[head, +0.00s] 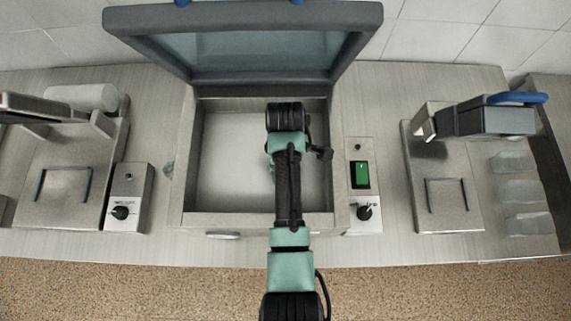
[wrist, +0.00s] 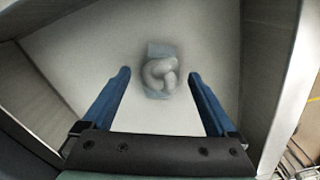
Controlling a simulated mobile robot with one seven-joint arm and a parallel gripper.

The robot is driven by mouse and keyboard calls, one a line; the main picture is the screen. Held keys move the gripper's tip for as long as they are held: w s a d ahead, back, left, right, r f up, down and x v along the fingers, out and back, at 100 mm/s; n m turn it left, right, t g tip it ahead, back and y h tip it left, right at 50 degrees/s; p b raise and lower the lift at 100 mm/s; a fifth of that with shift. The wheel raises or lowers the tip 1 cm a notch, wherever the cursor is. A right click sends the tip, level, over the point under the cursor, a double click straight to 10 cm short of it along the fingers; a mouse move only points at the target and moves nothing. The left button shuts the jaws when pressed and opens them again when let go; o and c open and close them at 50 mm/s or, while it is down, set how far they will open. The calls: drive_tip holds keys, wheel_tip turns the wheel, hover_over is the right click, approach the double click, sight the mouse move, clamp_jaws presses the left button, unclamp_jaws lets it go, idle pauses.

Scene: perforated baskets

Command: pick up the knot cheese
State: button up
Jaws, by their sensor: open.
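The knot cheese (wrist: 160,73) is a pale, twisted piece lying on a small blue-grey patch (wrist: 158,50) on the light floor of an open metal basin. It shows in the wrist view just beyond and between my fingertips. My gripper (wrist: 160,74) is open, with its two blue fingers apart on either side and nothing between them. I cannot tell the height left between fingers and cheese. In the head view my arm reaches down into the basin (head: 185,150) and hides the gripper and nearly all of the cheese.
The basin's walls stand close around my arm, and its raised lid (head: 245,40) is at the back. A green switch panel (head: 360,175) is right of it. Metal machines stand at left (head: 65,170) and right (head: 490,120). The left part of the basin floor is clear.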

drive_tip(key=c, duration=1.5)
drive_tip(key=shift+o, duration=0.2)
